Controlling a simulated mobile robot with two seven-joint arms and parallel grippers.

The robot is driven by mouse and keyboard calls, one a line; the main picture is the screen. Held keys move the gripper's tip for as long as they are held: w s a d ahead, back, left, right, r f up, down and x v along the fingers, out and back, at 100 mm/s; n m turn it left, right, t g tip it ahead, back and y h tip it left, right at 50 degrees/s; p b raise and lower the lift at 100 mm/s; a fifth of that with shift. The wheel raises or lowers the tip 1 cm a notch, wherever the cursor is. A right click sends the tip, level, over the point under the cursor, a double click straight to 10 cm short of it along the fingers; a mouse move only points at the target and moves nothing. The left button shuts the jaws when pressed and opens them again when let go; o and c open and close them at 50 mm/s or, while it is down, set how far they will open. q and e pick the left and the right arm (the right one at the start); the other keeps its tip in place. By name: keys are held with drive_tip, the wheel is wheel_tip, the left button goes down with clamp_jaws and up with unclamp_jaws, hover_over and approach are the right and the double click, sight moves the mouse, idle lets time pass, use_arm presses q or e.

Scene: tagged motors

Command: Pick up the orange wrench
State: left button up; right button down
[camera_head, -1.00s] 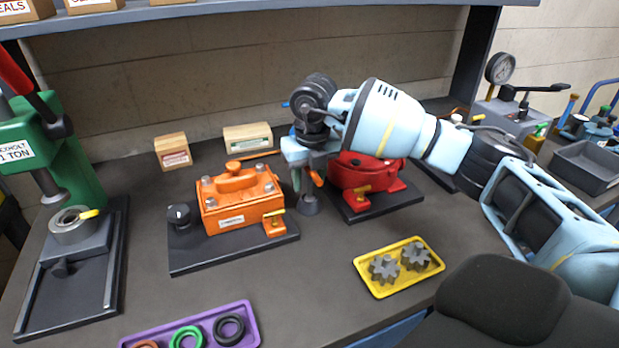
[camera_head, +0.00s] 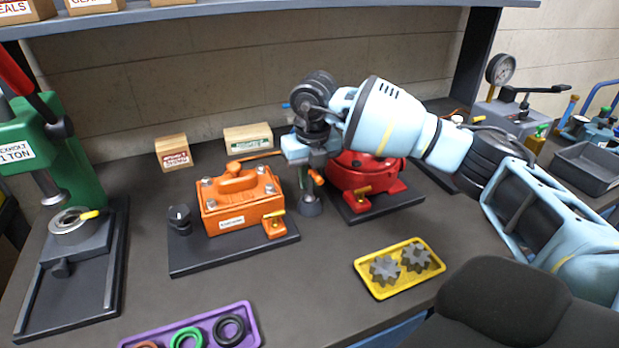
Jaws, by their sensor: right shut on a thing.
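My right gripper (camera_head: 308,178) points down between the orange motor and the red motor, with its fingers largely hidden by its own body. It is shut on the orange wrench (camera_head: 316,177), of which a short orange piece shows beside the fingers. A thin orange bar (camera_head: 262,155) also shows left of the gripper, behind the orange motor; I cannot tell if it belongs to the wrench. A grey round piece (camera_head: 311,207) stands just below the fingers. My left gripper is out of view.
The orange motor (camera_head: 240,200) sits on a dark plate at left, close to the gripper. The red motor (camera_head: 365,178) is close behind at right. A yellow tray (camera_head: 376,292) holds two grey gears. A purple tray (camera_head: 255,335) holds rings. A green press (camera_head: 75,165) stands far left.

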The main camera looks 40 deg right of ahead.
drive_tip(key=shift+r, duration=0.45)
wheel_tip(320, 180, up, 2)
drive_tip(key=shift+r, duration=0.15)
drive_tip(key=s+a, duration=0.3)
drive_tip(key=s, duration=0.4)
drive_tip(key=s+a+r, duration=0.1)
drive_tip(key=s+a, duration=0.3)
drive_tip(key=s, duration=0.3)
drive_tip(key=shift+a+b, duration=0.3)
drive_tip(key=shift+s+r, duration=0.1)
drive_tip(key=c, duration=2)
unclamp_jaws()
clamp_jaws()
